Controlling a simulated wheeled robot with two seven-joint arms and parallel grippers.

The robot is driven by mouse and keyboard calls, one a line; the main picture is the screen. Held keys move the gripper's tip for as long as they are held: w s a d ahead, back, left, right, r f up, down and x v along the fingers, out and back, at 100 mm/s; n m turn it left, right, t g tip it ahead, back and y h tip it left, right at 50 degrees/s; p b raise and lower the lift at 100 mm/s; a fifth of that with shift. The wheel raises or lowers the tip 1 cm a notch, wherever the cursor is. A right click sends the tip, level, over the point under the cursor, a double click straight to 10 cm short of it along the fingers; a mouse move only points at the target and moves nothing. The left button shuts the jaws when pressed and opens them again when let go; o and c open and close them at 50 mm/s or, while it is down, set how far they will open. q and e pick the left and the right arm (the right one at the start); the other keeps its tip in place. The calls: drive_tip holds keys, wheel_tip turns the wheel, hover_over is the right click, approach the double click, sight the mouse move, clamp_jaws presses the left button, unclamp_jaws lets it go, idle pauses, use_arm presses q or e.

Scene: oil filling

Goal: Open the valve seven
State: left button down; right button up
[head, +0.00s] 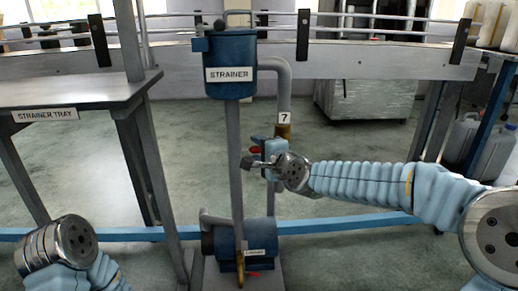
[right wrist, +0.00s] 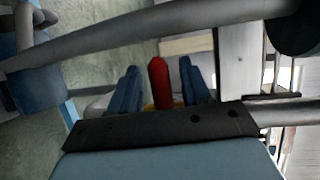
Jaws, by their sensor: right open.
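Valve seven is marked by a white "7" label (head: 284,118) on the grey pipe, with a brass body (head: 283,131) just below it. Its red handle (head: 255,150) sticks out to the left, beside my right gripper (head: 263,147). In the right wrist view the red handle (right wrist: 160,80) stands between the two blue fingers of my right gripper (right wrist: 160,88), with a gap on each side. The right gripper is open around the handle. It partly hides the valve. My left arm shows only at the lower left; its gripper is out of view.
The blue strainer tank (head: 231,80) stands on a grey post left of the valve, with a blue pump (head: 262,238) below. The strainer tray table (head: 70,92) is at the left. A blue floor-level bar (head: 340,222) runs across.

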drive_tip(key=shift+c, duration=0.4)
clamp_jaws()
